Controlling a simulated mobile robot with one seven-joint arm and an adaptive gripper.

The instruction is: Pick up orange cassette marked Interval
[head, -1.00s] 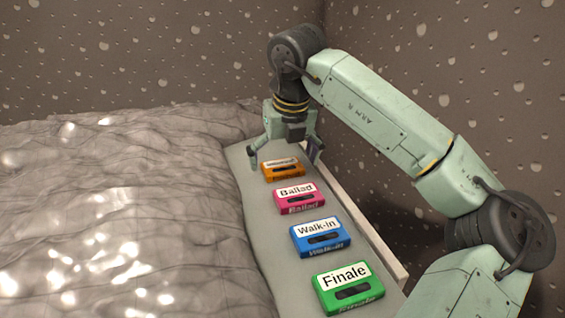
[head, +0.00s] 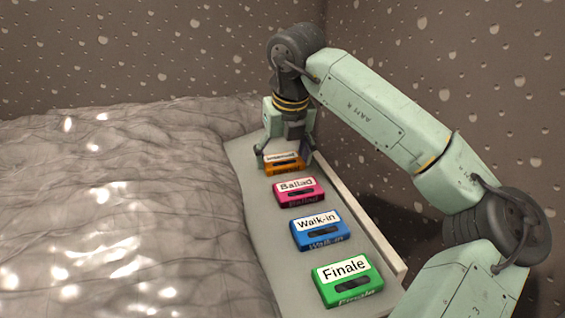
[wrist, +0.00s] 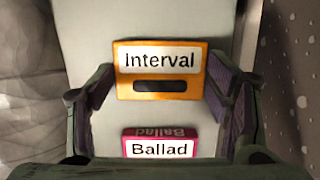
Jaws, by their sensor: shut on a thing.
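The orange cassette marked Interval (head: 284,168) lies at the far end of the row on the grey shelf (head: 262,208). Its white label and dark window show clearly in the wrist view (wrist: 160,70). My gripper (head: 285,157) is down around the cassette, with one finger on each side. In the wrist view the fingers (wrist: 160,97) are shut on the cassette's left and right edges. The cassette looks level and at shelf height; I cannot tell whether it touches the shelf.
A pink Ballad cassette (head: 299,191) lies close in front of the orange one. A blue Walk-in cassette (head: 320,230) and a green Finale cassette (head: 347,280) follow nearer. A raised pale edge (head: 365,225) runs along the shelf's right. A crumpled grey cover (head: 110,215) lies left.

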